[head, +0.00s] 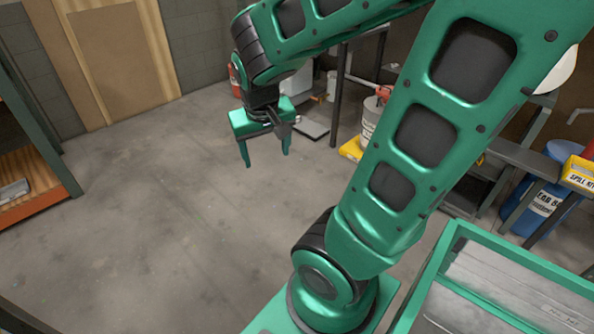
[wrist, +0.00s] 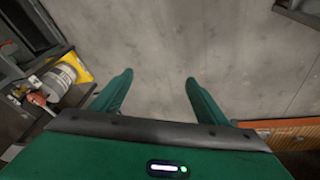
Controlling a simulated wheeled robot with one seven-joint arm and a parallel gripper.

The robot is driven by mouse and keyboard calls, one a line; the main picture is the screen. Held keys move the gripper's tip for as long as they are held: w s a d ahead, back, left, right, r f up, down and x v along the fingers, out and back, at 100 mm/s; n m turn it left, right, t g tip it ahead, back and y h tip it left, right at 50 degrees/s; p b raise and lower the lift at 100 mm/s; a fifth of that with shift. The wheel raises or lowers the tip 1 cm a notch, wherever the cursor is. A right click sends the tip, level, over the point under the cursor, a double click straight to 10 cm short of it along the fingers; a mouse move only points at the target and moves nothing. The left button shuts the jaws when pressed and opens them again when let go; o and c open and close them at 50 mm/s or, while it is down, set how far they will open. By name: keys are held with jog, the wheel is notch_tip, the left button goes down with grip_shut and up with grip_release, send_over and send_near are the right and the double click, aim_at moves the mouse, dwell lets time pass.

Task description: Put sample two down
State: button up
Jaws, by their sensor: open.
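My gripper (head: 267,163) hangs in the air over the concrete floor, its two green fingers apart with nothing between them. In the wrist view my gripper (wrist: 158,82) also shows spread fingers, with only bare floor between and beyond them. I cannot make out sample two in either view. A labelled white pail (head: 371,118) stands on a yellow base at the right of the gripper in the head view. It also shows at the left of the wrist view (wrist: 58,82).
An orange-and-green shelf (head: 40,207) stands at the left edge. A blue drum (head: 543,205) and a yellow spill kit box (head: 580,172) are at the right. A green-rimmed tray (head: 447,252) is at the lower right. The middle floor (head: 165,215) is clear.

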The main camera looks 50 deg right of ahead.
jog(key=s+a+r+m+g+y, duration=0.1)
jog(key=s+g+y, duration=0.1)
jog(key=s, duration=1.1)
jog(key=shift+a+r+g+y, duration=0.2)
jog(key=shift+r+g+y, duration=0.1)
jog(key=shift+r+y, duration=0.1)
